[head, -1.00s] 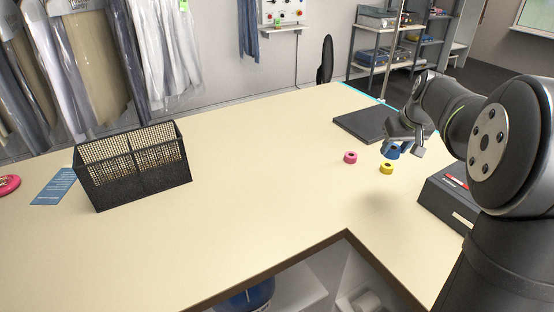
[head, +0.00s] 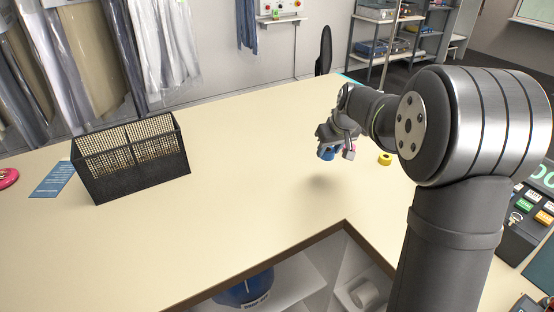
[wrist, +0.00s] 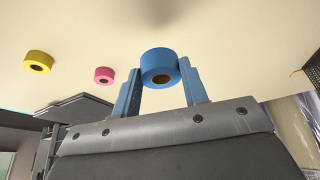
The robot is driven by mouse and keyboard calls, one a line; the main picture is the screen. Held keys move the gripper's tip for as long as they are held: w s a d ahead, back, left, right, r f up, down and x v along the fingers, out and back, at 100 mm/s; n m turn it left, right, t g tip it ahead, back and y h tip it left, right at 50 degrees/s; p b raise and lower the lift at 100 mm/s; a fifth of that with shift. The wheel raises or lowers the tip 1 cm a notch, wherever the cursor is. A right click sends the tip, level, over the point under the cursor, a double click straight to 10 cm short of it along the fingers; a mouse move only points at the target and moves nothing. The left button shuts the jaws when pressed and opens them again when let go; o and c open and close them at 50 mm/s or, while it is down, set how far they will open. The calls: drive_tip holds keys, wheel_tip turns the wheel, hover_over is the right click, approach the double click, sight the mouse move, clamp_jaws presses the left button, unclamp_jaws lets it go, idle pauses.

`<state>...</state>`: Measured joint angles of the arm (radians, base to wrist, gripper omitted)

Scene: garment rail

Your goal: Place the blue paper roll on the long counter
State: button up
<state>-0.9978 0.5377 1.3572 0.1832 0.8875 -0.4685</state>
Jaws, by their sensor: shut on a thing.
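The blue paper roll (wrist: 158,62) is held between the two fingers of my gripper (wrist: 160,88) in the wrist view. In the head view my gripper (head: 338,150) is over the long counter (head: 240,190), and the blue roll (head: 326,154) shows just under it. A soft shadow on the counter below suggests the roll is above the surface. The counter is cream-coloured, with a clear stretch in front of and to the left of my gripper.
A yellow roll (head: 385,159) stands on the counter right of my gripper. A pink roll (wrist: 104,75) shows in the wrist view. A black mesh basket (head: 130,160) and a blue card (head: 54,180) are at the left. The counter's inner edge (head: 345,224) cuts in at the front.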

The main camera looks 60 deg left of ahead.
hover_over(298, 171)
drive_tip(key=d, duration=0.1)
drive_tip(key=f, duration=0.5)
drive_tip(key=shift+s+d+f, duration=0.1)
drive_tip(key=shift+d, duration=0.1)
drive_tip(key=shift+f, duration=2)
drive_tip(key=o, duration=1)
drive_tip(key=shift+f, duration=0.15)
drive_tip(key=shift+c, duration=0.2)
drive_tip(key=v, duration=1.2)
drive_tip(key=shift+r, duration=0.2)
